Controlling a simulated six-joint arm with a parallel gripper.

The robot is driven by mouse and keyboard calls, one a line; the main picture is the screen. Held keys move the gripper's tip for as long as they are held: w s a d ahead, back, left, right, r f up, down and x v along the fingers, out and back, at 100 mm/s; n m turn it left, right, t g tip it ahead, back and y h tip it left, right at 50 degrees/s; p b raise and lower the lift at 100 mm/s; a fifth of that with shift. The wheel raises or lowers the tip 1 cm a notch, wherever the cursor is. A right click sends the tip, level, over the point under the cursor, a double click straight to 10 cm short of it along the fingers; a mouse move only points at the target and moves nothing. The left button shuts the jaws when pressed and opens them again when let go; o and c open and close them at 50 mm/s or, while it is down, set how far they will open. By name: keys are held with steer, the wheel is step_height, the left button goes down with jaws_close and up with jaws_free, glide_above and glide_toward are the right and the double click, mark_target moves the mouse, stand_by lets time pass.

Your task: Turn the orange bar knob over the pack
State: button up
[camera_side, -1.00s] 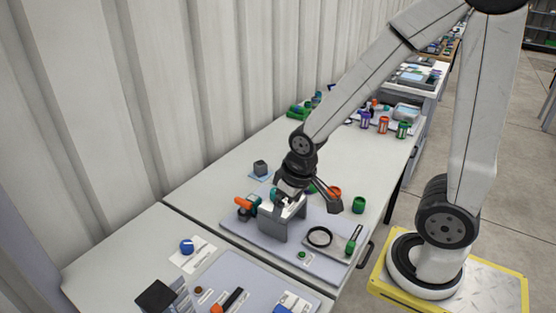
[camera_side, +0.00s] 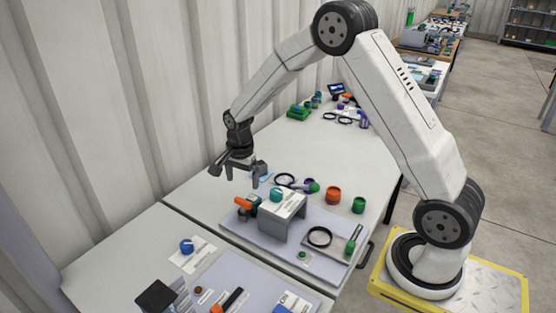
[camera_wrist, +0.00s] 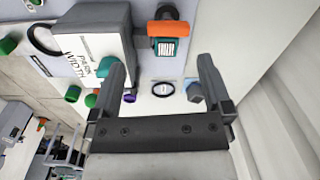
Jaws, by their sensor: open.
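The orange bar knob (camera_side: 244,203) is at the left rear edge of the lilac board, beside the grey block. In the wrist view the orange bar (camera_wrist: 168,28) lies level across the picture, just beyond my fingers. The pack (camera_wrist: 166,48) is teal with a white printed label and sits right against the bar. In the side view only a little teal shows beside the bar. My gripper (camera_side: 243,172) is open and empty, raised above the table behind the knob. In the wrist view my gripper (camera_wrist: 162,70) has its fingers wide apart, not touching the knob.
The grey block (camera_side: 288,212), with a teal round knob (camera_side: 276,194) and a printed label, stands close to the right of the orange bar. A dark cube (camera_side: 259,168) stands near my fingers. A black ring and a green-handled part lie on the board's right.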

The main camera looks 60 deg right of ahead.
mark_target(243, 200)
steer(key=shift+w+d+f+m, duration=0.55)
steer(key=shift+w+m, duration=0.15)
steer(key=shift+m, duration=0.2)
steer(key=shift+f, duration=0.1)
steer(key=shift+f, duration=3.8)
steer(key=c, duration=1)
steer(key=shift+o, duration=0.2)
